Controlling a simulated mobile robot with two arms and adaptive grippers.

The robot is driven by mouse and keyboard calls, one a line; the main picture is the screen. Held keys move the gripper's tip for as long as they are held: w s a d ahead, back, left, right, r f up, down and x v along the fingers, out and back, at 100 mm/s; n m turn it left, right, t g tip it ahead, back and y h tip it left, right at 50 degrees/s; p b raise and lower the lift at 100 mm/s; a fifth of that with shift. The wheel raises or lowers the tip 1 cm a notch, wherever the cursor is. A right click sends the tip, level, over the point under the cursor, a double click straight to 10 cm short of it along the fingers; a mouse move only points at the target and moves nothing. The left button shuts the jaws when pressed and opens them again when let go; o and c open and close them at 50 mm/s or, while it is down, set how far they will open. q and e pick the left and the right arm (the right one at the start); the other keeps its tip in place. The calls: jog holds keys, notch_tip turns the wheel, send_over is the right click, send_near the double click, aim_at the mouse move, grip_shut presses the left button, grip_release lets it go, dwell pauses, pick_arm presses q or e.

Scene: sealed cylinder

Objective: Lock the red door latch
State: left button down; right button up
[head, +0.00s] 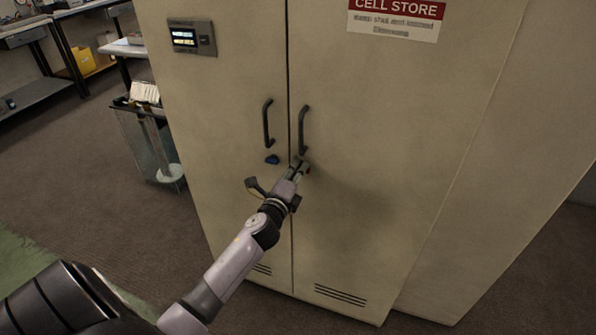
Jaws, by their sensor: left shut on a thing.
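A tall beige cabinet (400,160) with two doors fills the middle of the head view. My left gripper (300,167) is at the right door, just below its handle and close to the seam. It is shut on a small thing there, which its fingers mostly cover. By its place this is the red door latch, but I see no red on it. My right gripper is out of view.
Dark handles stand out on the left door (267,123) and right door (302,130). A small display panel (192,37) is at upper left. A bin (150,140) with long items stands left of the cabinet. Carpet in front is clear.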

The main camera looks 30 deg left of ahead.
pick_arm(q)
jog(key=shift+f+n, duration=0.15)
jog(key=shift+n, duration=1.45)
jog(key=c, duration=1.7)
grip_release()
jog(key=v, duration=1.2)
jog(key=shift+s+a, duration=0.1)
jog(key=shift+f, duration=0.15)
